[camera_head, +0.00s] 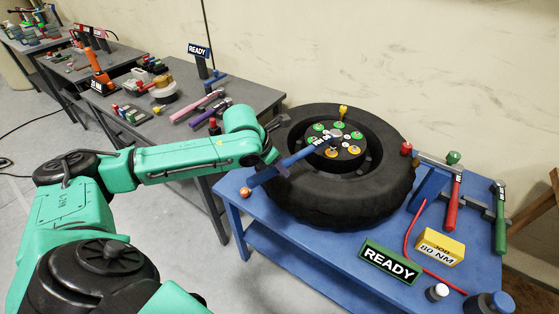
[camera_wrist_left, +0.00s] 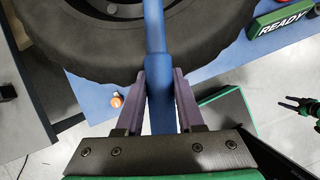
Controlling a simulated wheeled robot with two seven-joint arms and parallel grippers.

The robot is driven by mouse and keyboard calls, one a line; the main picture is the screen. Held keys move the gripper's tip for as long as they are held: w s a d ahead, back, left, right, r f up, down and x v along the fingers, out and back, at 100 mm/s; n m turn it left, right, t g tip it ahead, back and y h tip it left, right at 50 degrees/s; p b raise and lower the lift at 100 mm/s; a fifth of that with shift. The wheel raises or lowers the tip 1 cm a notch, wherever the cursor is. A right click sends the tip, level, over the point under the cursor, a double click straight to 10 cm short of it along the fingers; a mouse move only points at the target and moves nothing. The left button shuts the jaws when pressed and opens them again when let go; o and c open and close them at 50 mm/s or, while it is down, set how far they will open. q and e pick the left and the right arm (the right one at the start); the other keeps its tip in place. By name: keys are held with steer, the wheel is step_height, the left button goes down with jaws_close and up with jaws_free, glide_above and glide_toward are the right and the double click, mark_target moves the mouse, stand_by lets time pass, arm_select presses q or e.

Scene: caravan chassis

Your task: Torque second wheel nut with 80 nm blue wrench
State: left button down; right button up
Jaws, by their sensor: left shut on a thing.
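The blue torque wrench (camera_head: 297,158) reaches from my left gripper over the tyre to the hub. Dark lettering on a light label shows near its hub end. My left gripper (camera_head: 272,161) is shut on the handle beside the tyre; in the left wrist view its purple fingers (camera_wrist_left: 160,88) clasp the blue handle (camera_wrist_left: 156,45) from both sides. The wheel (camera_head: 308,197) lies flat on the blue table. I cannot tell whether the wrench's end is seated on a nut.
The blue table (camera_head: 300,255) also holds a READY sign (camera_head: 390,262), a yellow 80 NM block (camera_head: 440,247), a red wrench (camera_head: 452,203) and a green wrench (camera_head: 500,220). Grey tables (camera_head: 240,95) with tools stand behind, at left.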

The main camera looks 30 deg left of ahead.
arm_select(q)
steer(key=shift+w+d+f, duration=0.1)
steer(key=shift+d+f, duration=0.15)
steer(key=shift+f, duration=0.2)
steer(key=d+f+n+y+p, duration=0.1)
steer(key=d+n+y+p, duration=0.2)
steer(key=d+n, duration=0.5)
steer(key=shift+d+y+p, duration=0.3)
steer(key=shift+d+y, duration=0.1)
steer(key=shift+d, duration=3.15)
steer(key=shift+s+a+p, duration=0.1)
steer(key=shift+s+p, duration=0.1)
steer(key=shift+p, duration=0.4)
